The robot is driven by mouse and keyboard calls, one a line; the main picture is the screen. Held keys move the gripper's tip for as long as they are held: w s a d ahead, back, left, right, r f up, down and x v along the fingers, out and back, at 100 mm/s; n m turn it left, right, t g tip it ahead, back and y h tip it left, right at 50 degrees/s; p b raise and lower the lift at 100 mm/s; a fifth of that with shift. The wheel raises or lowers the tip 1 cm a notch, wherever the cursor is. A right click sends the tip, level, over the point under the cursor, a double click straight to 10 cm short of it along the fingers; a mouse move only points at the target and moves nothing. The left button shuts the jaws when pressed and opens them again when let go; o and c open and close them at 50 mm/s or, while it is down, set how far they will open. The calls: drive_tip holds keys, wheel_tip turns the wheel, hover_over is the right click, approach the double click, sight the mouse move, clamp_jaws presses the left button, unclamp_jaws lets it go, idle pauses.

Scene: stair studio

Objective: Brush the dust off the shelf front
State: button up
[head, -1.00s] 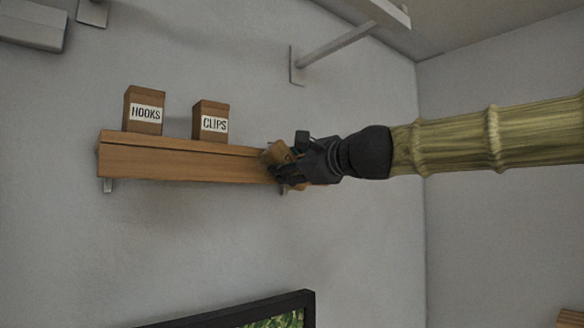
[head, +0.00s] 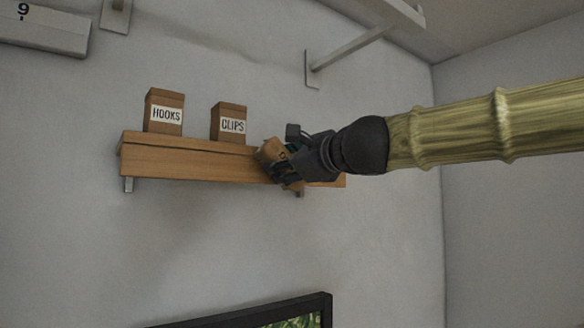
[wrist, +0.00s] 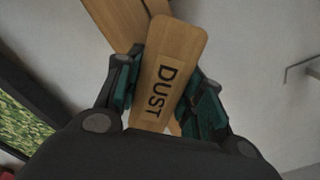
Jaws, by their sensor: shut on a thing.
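A wooden shelf (head: 190,163) is fixed to the wall, with its long front face towards me. My gripper (head: 278,163) is at the right part of the shelf front. In the wrist view my gripper (wrist: 165,95) is shut on a wooden brush (wrist: 178,50) marked "DUST", with a teal pad on each side of it. The shelf (wrist: 118,18) shows behind the brush there. The brush's bristles are hidden, so I cannot tell whether they touch the shelf. I cannot make out any dust on the front.
A box marked HOOKS (head: 164,113) and a box marked CLIPS (head: 229,123) stand on the shelf. A metal wall bracket (head: 340,58) is above right. A black-framed picture (head: 270,312) is below. The wall between shelf and picture is clear.

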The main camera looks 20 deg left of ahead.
drive_tip(key=shift+s+a, duration=0.3)
drive_tip(key=shift+s, duration=0.1)
drive_tip(key=shift+d, duration=0.1)
drive_tip(key=shift+v, duration=2.95)
drive_tip(key=shift+v, duration=1.45)
